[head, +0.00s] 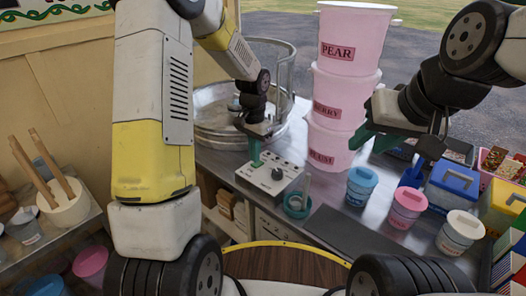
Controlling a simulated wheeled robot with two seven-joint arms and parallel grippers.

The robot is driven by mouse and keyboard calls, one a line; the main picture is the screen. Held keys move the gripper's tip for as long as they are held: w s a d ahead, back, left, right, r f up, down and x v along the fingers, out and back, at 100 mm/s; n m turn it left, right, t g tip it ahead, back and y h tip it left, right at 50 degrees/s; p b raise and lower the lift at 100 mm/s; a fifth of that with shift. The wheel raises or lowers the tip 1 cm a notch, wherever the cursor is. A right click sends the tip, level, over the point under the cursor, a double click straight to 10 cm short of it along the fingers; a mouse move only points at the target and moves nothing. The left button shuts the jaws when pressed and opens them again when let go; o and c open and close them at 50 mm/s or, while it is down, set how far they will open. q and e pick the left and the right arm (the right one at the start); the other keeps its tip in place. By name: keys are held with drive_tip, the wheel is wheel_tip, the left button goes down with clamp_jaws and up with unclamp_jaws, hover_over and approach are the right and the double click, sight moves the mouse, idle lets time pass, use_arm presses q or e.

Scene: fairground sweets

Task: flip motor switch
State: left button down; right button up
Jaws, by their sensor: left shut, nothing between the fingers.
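A pale control box (270,178) with a dark round knob and small controls on its top sits on the metal counter. My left gripper (254,164) points down with its green fingers shut and empty, at the back left part of the box top. The switch is too small to make out, and I cannot tell whether the fingertips touch it. My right gripper (362,138) is in front of the right side of the stacked pink tubs, away from the box. I cannot tell whether its green fingers are apart.
A round metal pan (212,137) with a clear guard stands behind the box. Stacked pink tubs (345,84) rise to the right. A teal cup (297,205) sits close beside the box. Blue (361,187), pink (405,207) and cream (460,232) tubs line the counter's right.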

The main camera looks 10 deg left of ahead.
sight(254, 165)
use_arm(q)
drive_tip(key=shift+f, duration=0.95)
idle(0.8)
drive_tip(key=shift+r, duration=3.55)
drive_tip(key=s+a+r+n+t, duration=0.2)
drive_tip(key=s+r+n+t, duration=0.1)
drive_tip(key=s+r, duration=0.85)
drive_tip(key=s+r+n+t+h, duration=0.2)
drive_tip(key=s+r, duration=0.3)
drive_tip(key=s, duration=0.6)
drive_tip(key=shift+s+a+r+n+t, duration=0.2)
drive_tip(key=shift+s+a+n+t, duration=0.1)
drive_tip(key=shift+a+n+t, duration=0.25)
